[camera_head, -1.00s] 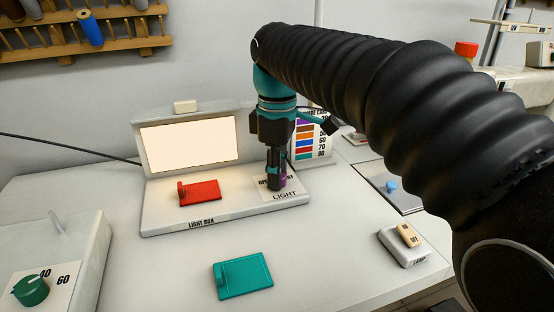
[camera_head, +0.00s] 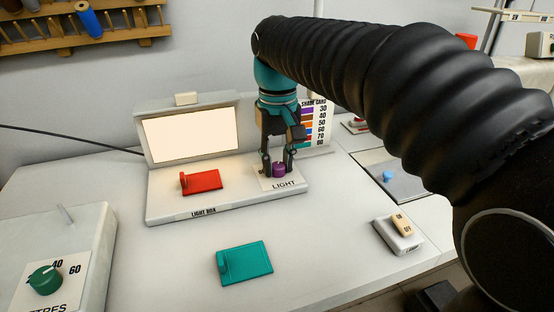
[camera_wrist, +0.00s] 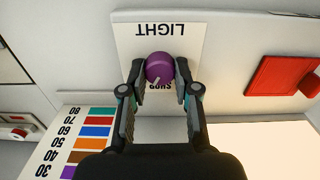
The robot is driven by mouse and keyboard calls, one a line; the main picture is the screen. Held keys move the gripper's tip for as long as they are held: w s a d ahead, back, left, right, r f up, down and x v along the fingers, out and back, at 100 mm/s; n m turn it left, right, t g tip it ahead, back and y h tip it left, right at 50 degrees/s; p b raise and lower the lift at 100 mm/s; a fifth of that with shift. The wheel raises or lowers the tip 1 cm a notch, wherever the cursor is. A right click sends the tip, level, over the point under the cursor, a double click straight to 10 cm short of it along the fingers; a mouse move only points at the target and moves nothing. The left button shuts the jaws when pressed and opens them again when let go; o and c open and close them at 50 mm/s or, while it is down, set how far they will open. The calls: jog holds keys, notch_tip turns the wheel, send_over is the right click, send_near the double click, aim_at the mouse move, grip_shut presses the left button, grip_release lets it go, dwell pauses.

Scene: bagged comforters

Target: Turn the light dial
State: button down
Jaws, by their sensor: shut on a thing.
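The light dial (camera_head: 279,170) is a purple knob on a white plate marked LIGHT, at the right end of the light box (camera_head: 215,207). In the wrist view the dial (camera_wrist: 160,68) shows a pale pointer mark toward its lower left, near a partly hidden word. My gripper (camera_head: 278,168) points down over the dial. In the wrist view its fingers (camera_wrist: 158,75) stand on both sides of the knob and are shut on it. The light box panel (camera_head: 190,136) glows a warm cream colour.
A red swatch (camera_head: 203,181) lies on the light box and a teal swatch (camera_head: 244,263) on the table in front. A shade card (camera_head: 318,122) stands behind my gripper. A switch box (camera_head: 398,236) is at right, a green dial (camera_head: 45,280) at left.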

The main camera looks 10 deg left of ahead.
aim_at(278, 164)
jog(key=m, duration=0.6)
jog(key=shift+d+m, duration=0.1)
jog(key=shift+m, duration=0.2)
dwell(0.4)
jog(key=c, duration=0.9)
grip_release()
jog(key=shift+o, duration=0.2)
jog(key=shift+r, duration=0.1)
notch_tip(278, 164, up, 12)
